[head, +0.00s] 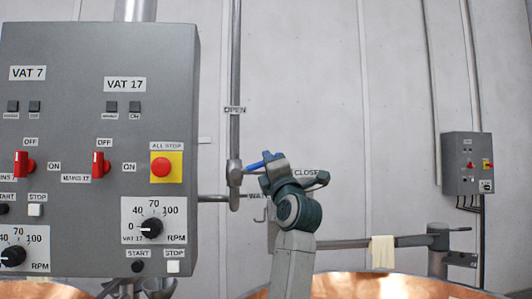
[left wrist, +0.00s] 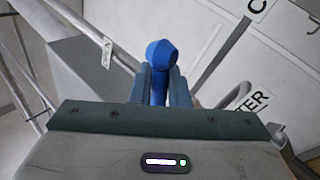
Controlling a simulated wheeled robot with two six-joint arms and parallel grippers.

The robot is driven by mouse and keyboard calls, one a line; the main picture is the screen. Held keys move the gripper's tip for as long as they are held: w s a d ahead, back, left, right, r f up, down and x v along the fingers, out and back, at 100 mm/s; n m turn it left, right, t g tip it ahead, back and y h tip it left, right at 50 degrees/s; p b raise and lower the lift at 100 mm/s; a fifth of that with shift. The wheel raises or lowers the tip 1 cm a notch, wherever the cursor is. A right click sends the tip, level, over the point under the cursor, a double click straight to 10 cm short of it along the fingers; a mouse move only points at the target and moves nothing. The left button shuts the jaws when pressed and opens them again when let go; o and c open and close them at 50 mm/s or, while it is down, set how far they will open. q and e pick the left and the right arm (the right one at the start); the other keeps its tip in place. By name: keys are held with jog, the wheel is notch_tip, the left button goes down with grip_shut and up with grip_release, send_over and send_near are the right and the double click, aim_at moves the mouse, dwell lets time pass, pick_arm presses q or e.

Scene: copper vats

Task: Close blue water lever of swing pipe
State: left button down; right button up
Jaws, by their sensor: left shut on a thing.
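The blue water lever (head: 256,164) sticks out to the right from a valve on the vertical grey pipe (head: 235,120). My left gripper (head: 270,161) is at its outer end in the head view. In the left wrist view the rounded blue lever end (left wrist: 160,56) sits between the two fingers of the left gripper (left wrist: 158,80), which are shut on it. The lever lies between an OPEN label (head: 234,110) above and a CLOSE label (head: 306,173) to the right, partly behind my arm. My right gripper is not in view.
A large grey control box (head: 98,150) with red switches and knobs fills the left. Copper vats (head: 385,286) show along the bottom. A horizontal pipe (head: 410,240) carries a pale cloth (head: 382,252). A small control box (head: 467,163) hangs on the right wall.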

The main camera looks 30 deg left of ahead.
pick_arm(q)
jog(key=m+t+h+p, duration=0.1)
jog(key=m, duration=0.1)
jog(key=f+m+t+h+p, duration=0.1)
jog(key=m+p, duration=0.1)
jog(key=shift+d+f+m+t, duration=0.1)
jog(key=shift+f+m+t, duration=0.1)
jog(key=shift+m+t, duration=0.1)
jog(key=shift+w+f+m+t+h+p, duration=0.1)
jog(key=shift+f+m+t+h+p, duration=0.4)
jog(key=shift+m, duration=0.5)
jog(key=shift+f+h, duration=0.1)
jog(key=shift+h, duration=0.2)
jog(key=c, duration=1.6)
grip_release()
jog(key=shift+c, duration=0.2)
jog(key=shift+o, duration=0.9)
jog(key=b+v, duration=0.4)
jog(key=v, duration=0.6)
jog(key=shift+f, duration=0.45)
